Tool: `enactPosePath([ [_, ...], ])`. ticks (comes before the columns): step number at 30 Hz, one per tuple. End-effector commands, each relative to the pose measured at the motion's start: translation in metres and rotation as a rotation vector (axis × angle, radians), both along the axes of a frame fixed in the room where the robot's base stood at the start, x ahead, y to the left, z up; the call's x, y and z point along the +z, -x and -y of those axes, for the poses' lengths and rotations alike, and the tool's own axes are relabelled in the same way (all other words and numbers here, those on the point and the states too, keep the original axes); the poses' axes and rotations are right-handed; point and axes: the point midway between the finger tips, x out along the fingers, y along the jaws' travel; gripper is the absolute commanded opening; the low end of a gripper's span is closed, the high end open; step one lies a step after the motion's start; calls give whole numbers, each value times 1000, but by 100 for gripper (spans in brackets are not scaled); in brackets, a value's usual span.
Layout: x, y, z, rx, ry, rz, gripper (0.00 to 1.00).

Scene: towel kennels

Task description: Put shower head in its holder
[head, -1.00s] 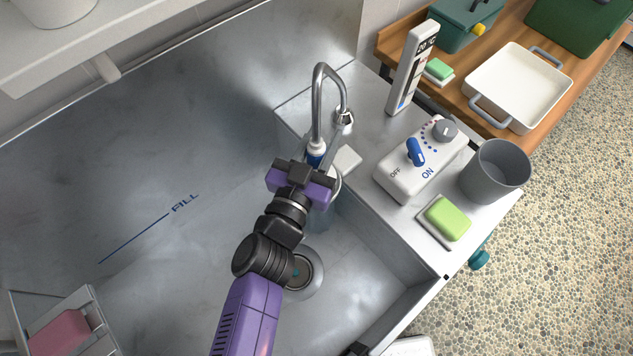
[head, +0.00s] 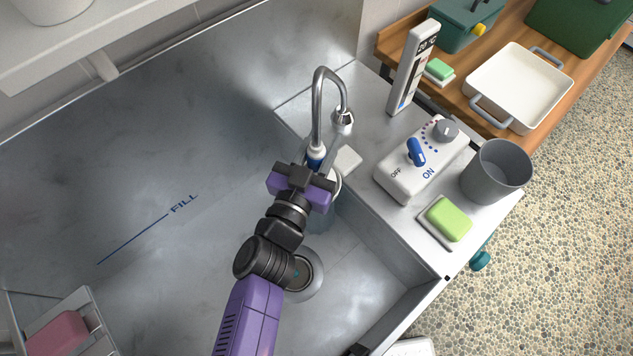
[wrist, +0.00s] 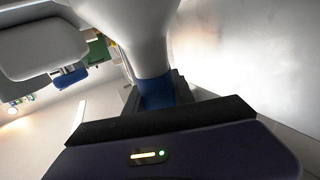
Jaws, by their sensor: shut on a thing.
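The shower head (wrist: 150,40) shows in the wrist view as a pale grey flared body with a blue band below it. My gripper (wrist: 155,95) is shut around the blue band. In the head view my gripper (head: 303,174) is at the inner edge of the sink ledge. The blue band and white collar (head: 317,153) show just beyond it, at the lower end of a curved metal hose (head: 318,95). A white rim (head: 337,184) shows partly behind my gripper; I cannot tell whether it is the holder. My gripper hides most of the shower head in the head view.
The metal sink (head: 130,150) has a drain below my arm. On the ledge are a control box (head: 400,180) with a blue lever, a grey cup (head: 495,172), green soap (head: 448,218) and a thermometer (head: 412,70). A rack with pink soap (head: 57,333) is at lower left.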

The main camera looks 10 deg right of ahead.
Motion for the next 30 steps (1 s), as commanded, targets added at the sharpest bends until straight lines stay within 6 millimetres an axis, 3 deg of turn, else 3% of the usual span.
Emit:
enactPosePath([
  [27,-3,0,0,-1,1,2,0],
  [28,-3,0,0,-1,1,2,34],
  [30,-3,0,0,-1,1,2,48],
])
